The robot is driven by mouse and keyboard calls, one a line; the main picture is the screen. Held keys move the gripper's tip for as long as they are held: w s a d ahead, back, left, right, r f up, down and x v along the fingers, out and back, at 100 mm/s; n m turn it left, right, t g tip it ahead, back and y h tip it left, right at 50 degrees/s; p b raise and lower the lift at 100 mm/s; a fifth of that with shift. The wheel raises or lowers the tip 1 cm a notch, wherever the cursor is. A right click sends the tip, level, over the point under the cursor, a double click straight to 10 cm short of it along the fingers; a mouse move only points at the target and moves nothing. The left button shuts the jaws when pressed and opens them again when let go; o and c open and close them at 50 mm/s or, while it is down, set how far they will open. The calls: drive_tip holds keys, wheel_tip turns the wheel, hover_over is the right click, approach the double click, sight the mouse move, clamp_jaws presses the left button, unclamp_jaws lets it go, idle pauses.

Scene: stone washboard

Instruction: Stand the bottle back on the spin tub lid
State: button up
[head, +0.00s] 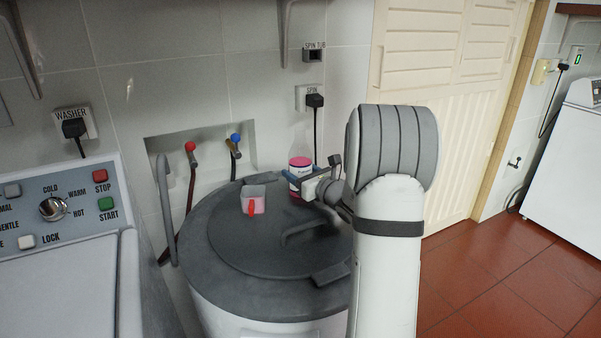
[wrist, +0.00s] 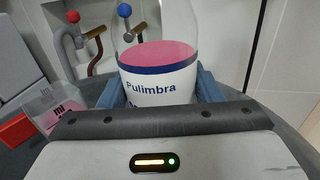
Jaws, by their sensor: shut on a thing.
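A clear cup with pink contents and a red handle (head: 252,203) stands on the lid left of the bottle. The lid's raised handle (head: 305,232) is in front. Red (head: 190,147) and blue (head: 235,139) taps sit in the wall recess behind. A washer panel (head: 60,208) is at left.

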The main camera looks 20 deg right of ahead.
drive_tip(key=shift+f, duration=0.15)
drive_tip(key=o, duration=1.3)
drive_tip(key=shift+c, duration=0.2)
drive_tip(key=shift+r, duration=0.2)
drive_tip(key=v, duration=1.2)
drive_tip(key=shift+b, duration=0.3)
